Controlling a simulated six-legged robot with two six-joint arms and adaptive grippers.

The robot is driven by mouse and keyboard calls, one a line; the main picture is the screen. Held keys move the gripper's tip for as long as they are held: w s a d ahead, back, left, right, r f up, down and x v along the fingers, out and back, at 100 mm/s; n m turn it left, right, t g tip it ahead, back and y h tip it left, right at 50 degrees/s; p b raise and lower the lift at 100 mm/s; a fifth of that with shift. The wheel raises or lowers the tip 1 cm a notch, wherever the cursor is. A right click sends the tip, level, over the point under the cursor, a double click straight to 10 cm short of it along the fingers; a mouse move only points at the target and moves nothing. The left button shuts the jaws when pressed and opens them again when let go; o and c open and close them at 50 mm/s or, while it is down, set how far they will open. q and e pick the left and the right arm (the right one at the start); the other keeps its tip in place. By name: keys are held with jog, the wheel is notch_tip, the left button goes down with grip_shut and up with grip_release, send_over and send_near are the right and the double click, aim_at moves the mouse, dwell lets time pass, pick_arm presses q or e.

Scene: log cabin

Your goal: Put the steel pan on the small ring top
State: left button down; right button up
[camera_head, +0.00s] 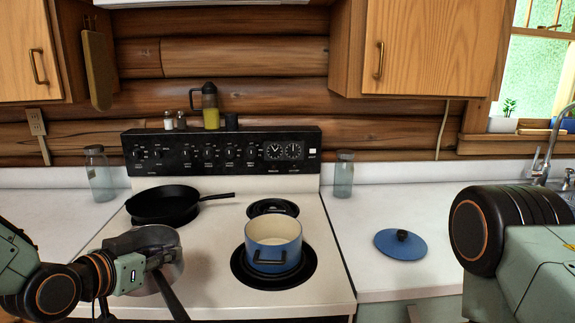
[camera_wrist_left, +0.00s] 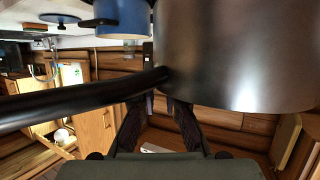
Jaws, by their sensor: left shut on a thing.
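The steel pan (camera_head: 144,240) is at the front left of the stove in the head view, with its dark handle pointing toward the front edge. My left gripper (camera_head: 157,264) is shut on the handle close to the pan's wall. In the left wrist view the pan's shiny side (camera_wrist_left: 235,55) fills the upper right, and its black handle (camera_wrist_left: 80,102) runs left from the fingers (camera_wrist_left: 160,100). A small ring (camera_head: 273,208) at the back right of the stove is bare. The stove surface beneath the pan is hidden. My right gripper is out of view.
A blue pot (camera_head: 273,246) stands on the larger front-right ring (camera_head: 309,270), in front of the small ring. A black skillet (camera_head: 165,203) sits at the back left, its handle pointing right. A blue lid (camera_head: 400,245) lies on the right counter. Glass jars (camera_head: 99,175) (camera_head: 343,176) flank the stove.

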pick_arm(q)
jog(key=shift+s+d, duration=0.1)
jog(key=shift+s, duration=0.15)
jog(key=s+d+f+m+g+h, duration=0.45)
jog(key=s+f+m+h, duration=0.2)
jog(key=s, duration=0.55)
notch_tip(320, 180, down, 10)
jog(key=b, duration=0.9)
jog(key=shift+d+f, duration=0.15)
jog(key=shift+d, duration=0.05)
jog(key=shift+s+y, duration=0.15)
jog(key=shift+y, duration=0.2)
